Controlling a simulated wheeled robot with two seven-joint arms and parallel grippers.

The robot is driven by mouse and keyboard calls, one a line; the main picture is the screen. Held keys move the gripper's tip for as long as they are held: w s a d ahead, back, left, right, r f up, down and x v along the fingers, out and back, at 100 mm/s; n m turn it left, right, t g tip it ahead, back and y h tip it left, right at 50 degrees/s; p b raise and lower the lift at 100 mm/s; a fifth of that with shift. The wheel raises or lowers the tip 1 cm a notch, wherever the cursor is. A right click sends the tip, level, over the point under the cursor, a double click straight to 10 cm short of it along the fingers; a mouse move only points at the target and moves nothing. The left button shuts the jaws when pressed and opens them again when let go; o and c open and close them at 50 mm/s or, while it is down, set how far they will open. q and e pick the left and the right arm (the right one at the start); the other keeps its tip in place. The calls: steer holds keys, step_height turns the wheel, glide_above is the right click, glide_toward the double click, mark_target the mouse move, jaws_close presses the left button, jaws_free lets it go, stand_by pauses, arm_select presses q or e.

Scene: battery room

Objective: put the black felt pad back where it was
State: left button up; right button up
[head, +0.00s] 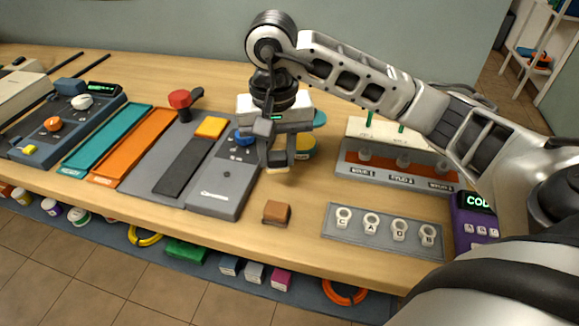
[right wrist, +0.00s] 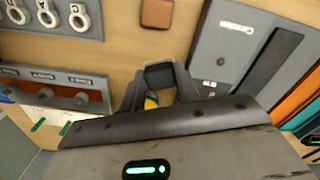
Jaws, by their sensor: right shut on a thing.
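My left gripper is not in view.
A brown block (head: 277,212) stands in front of the gripper. A yellow jar (head: 304,147) is close behind it. A plate of lettered rings (head: 388,253) and a rack with knobs (head: 396,178) are to the right. Orange (head: 133,147) and teal (head: 107,138) trays are left.

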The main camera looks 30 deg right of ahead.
mark_target(289, 184)
steer(key=d+f, duration=0.1)
steer(key=f, duration=0.1)
steer(key=d+f, duration=0.1)
steer(key=shift+w+d+f, duration=0.15)
steer(key=shift+w+d, duration=0.15)
steer(key=shift+d, duration=0.05)
steer(key=f+p, duration=0.1)
steer(key=f, duration=0.2)
steer(key=shift+d, duration=0.2)
steer(key=shift+f, duration=0.55)
steer(key=o, duration=0.9)
steer(key=shift+r, duration=0.15)
steer(key=shift+o, duration=0.2)
steer(key=shift+r, duration=0.3)
arm_select(q)
steer(key=shift+b, duration=0.35)
arm_select(e)
step_height(289, 184, up, 12)
steer(key=shift+f, duration=0.15)
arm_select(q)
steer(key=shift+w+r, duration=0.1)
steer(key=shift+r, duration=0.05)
